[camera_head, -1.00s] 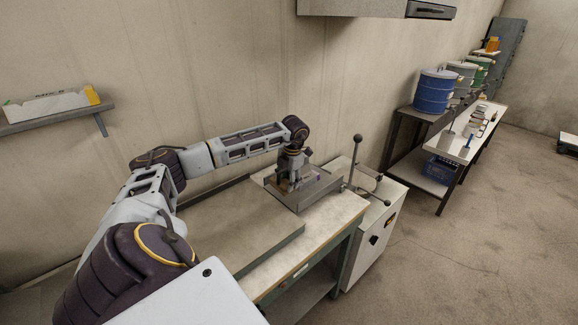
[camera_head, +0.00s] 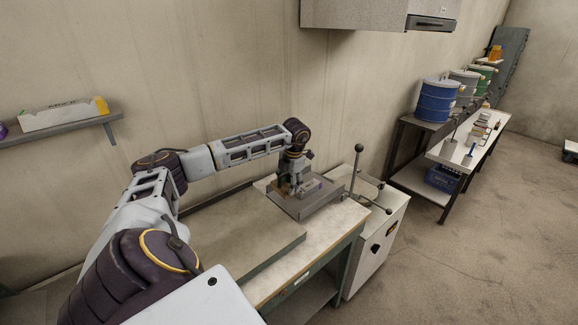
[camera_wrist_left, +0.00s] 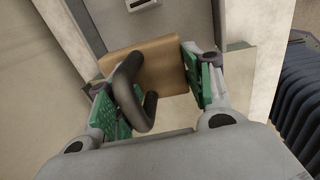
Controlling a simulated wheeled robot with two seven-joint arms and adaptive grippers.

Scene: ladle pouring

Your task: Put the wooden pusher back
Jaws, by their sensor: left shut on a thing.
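The wooden pusher, a brown wooden block (camera_wrist_left: 158,62) with a black curved handle (camera_wrist_left: 128,88), is between the green-padded fingers of my left gripper (camera_wrist_left: 150,80) in the left wrist view. The gripper is shut on it. In the head view my left gripper (camera_head: 294,188) points down at the shallow grey metal tray (camera_head: 308,210) on the far end of the bench. The pusher is mostly hidden there by the gripper, and I cannot tell whether it touches the tray. My right gripper is not in view.
A bench (camera_head: 333,222) carries the tray and a flat grey slab (camera_head: 240,238). A white cabinet (camera_head: 375,245) with a ball-topped lever (camera_head: 357,165) stands close to the tray's right. A wall shelf (camera_head: 60,132) holds a carton. Drums and a long table stand farther right.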

